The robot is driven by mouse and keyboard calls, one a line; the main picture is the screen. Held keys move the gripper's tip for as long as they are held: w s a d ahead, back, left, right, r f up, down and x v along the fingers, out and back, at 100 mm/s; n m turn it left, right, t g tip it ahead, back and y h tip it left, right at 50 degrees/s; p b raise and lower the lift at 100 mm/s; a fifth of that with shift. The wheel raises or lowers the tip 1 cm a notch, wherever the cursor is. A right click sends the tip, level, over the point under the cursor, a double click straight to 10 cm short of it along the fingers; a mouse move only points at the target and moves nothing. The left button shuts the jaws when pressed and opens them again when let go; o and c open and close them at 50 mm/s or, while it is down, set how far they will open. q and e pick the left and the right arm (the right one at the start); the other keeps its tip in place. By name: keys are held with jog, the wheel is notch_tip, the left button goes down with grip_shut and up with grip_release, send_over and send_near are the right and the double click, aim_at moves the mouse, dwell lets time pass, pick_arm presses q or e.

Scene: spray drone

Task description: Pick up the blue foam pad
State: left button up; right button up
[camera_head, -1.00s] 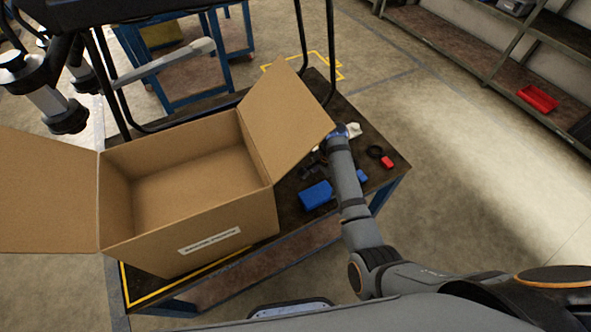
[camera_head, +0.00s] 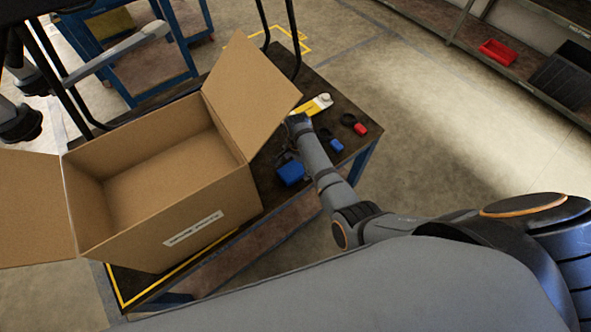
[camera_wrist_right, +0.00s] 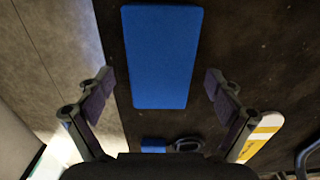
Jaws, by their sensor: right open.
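The blue foam pad (camera_head: 291,173) lies flat on the dark table top, just right of the cardboard box. In the right wrist view, the pad (camera_wrist_right: 160,50) is a plain blue rectangle, upright in the picture, with its lower end near the fingertips. My right gripper (camera_wrist_right: 160,82) is open and empty, with one finger to each side of the pad's lower part. In the head view the gripper (camera_head: 284,158) is small and dark, and partly covers the pad. Its height above the pad is hard to tell.
The open cardboard box (camera_head: 195,235) stands close left of the pad, one flap leaning toward my arm. A small blue block (camera_head: 337,146), red block (camera_head: 361,130), black ring (camera_head: 348,119) and yellow-white item (camera_head: 318,105) lie toward the table's far right corner.

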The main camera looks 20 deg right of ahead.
jog(key=shift+f, duration=0.45)
jog(key=c, duration=0.8)
jog(key=shift+r, duration=0.1)
jog(key=shift+c, duration=0.2)
